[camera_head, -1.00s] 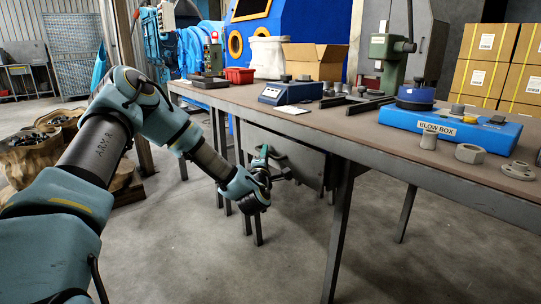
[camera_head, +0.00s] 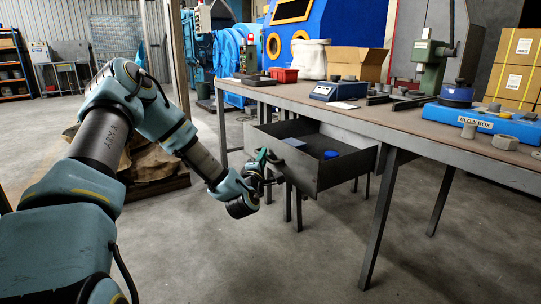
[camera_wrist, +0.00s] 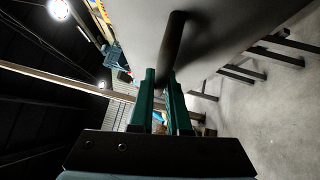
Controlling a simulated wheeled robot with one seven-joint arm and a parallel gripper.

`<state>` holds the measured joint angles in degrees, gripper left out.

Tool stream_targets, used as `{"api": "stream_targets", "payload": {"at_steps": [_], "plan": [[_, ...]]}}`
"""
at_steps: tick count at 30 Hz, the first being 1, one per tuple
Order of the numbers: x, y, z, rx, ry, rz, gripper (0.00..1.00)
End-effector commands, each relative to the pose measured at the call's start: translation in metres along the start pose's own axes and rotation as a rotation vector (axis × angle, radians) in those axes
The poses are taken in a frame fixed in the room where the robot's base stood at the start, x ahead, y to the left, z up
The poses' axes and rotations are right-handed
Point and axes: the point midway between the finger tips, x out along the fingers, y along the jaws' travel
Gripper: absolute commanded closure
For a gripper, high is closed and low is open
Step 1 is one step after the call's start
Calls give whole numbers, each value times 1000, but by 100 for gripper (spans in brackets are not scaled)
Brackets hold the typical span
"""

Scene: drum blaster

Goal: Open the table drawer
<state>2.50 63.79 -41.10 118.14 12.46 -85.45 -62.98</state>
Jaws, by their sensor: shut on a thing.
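The table drawer (camera_head: 328,172) is a dark grey metal box under the table top. It stands pulled out from the table (camera_head: 400,122), with its inside showing. A blue round thing (camera_head: 331,154) and a lighter blue flat thing (camera_head: 294,142) lie in it. My gripper (camera_head: 268,160) is at the drawer's front face. In the wrist view, the green fingers of my gripper (camera_wrist: 160,82) are shut on the dark bar handle (camera_wrist: 174,45) of the drawer front. The handle is too small to make out clearly in the head view.
A blue scale (camera_head: 338,91), red bin (camera_head: 284,75), cardboard box (camera_head: 357,63) and green press (camera_head: 432,60) stand on the table. Table legs (camera_head: 380,215) stand right of the drawer. The concrete floor in front is clear. A brown sack (camera_head: 150,160) lies behind my arm.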

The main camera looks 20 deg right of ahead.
Motion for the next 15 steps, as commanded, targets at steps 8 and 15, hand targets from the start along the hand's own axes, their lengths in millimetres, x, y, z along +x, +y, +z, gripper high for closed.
{"api": "stream_targets", "payload": {"at_steps": [8,15], "plan": [[-14,3,-13,-2,-1,-2,100],[-16,3,-15,-1,-2,-2,100]]}}
